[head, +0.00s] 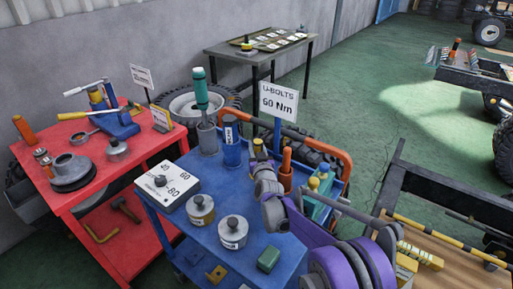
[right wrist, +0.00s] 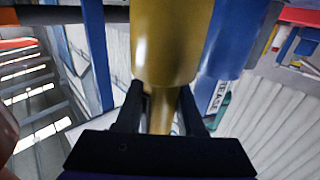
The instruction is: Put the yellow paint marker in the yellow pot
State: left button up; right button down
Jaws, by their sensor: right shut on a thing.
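My right gripper (head: 262,163) is over the blue cart, beside the blue pot. In the right wrist view its fingers (right wrist: 163,108) are shut on a narrow yellow shaft, the yellow paint marker (right wrist: 163,115). A wider yellow cylinder, the yellow pot (right wrist: 165,45), stands close ahead of the fingers. The marker passes behind the pot's near rim, so its end appears to be inside; how deep is hidden. In the head view, a small yellow tip of the marker (head: 258,145) shows above the gripper, and my arm hides the pot. My left gripper is not in view.
The blue pot (head: 232,153) holds a tube labelled GREASE. A grey pot (head: 207,138) holds a green-handled tool. An orange item (head: 286,165) stands right of my gripper. Round tins (head: 233,233), a white box (head: 167,187) and a sign (head: 278,101) are also on the cart.

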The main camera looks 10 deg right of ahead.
jog(key=shift+f, duration=0.15)
jog(key=c, duration=0.5)
grip_release()
jog(key=shift+s+r, duration=0.1)
jog(key=shift+r, duration=0.15)
jog(key=s, duration=1.1)
jog(key=shift+s, duration=0.4)
